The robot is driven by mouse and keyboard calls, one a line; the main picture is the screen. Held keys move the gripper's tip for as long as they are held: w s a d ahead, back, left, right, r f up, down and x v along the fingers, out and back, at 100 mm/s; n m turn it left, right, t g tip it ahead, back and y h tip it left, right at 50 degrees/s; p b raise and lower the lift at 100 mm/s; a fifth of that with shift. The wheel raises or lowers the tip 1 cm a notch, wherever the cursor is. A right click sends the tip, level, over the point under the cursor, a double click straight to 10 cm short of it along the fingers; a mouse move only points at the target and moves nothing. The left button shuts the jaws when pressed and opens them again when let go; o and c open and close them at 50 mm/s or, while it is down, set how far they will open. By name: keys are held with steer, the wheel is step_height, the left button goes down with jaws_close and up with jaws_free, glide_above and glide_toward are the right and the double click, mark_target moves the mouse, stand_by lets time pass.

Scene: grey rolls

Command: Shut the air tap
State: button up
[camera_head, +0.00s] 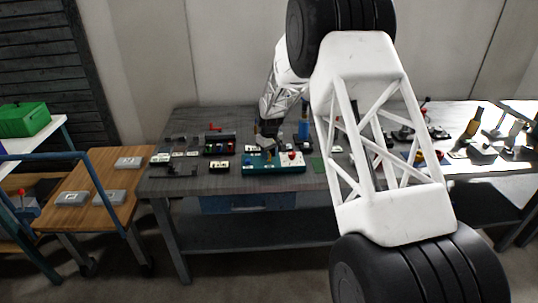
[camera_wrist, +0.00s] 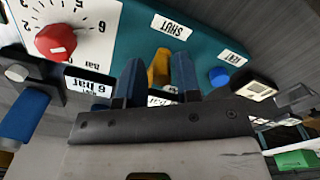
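The air tap's yellow lever (camera_wrist: 159,68) shows in the wrist view on the teal panel (camera_wrist: 135,38), below the SHUT label (camera_wrist: 172,27). My gripper (camera_wrist: 157,75) has its two blue fingers apart, one on each side of the lever in the picture. I see no clear gap beside the lever, but I cannot tell whether the fingers press on it. Another label (camera_wrist: 162,101) is partly hidden behind the fingers. In the head view my gripper (camera_head: 267,143) is over the teal panel (camera_head: 262,169); the lever is too small to make out clearly there.
A dial with a red knob (camera_wrist: 55,42) sits left of the tap. A blue button (camera_wrist: 218,76) and a VENT label (camera_wrist: 233,57) lie to the right. On the grey table (camera_head: 180,190), small devices (camera_head: 219,145) stand left of the panel, and several objects stand to the right.

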steer(key=shift+o, duration=0.8)
steer(key=shift+r, duration=3.85)
steer(key=shift+s+r, duration=0.2)
steer(key=s+d+r+m, duration=0.1)
steer(key=s+d+r, duration=0.1)
steer(key=s+r, duration=0.55)
steer(key=s+d+r+m+t, duration=0.1)
steer(key=s+d+r, duration=0.3)
steer(key=s, duration=0.7)
steer(key=s+d+r+m, duration=0.1)
steer(key=s+r+m, duration=0.1)
steer(key=s+r, duration=0.6)
steer(key=s+d+f+m, duration=0.1)
steer(key=s+d, duration=0.1)
steer(key=s, duration=1.4)
steer(key=s+d+m+t, duration=0.1)
steer(key=s+m, duration=0.1)
steer(key=s, duration=1.5)
steer(key=shift+s+d+f+t, duration=0.25)
steer(key=shift+d+f+t, duration=0.05)
steer(key=shift+d+f, duration=0.1)
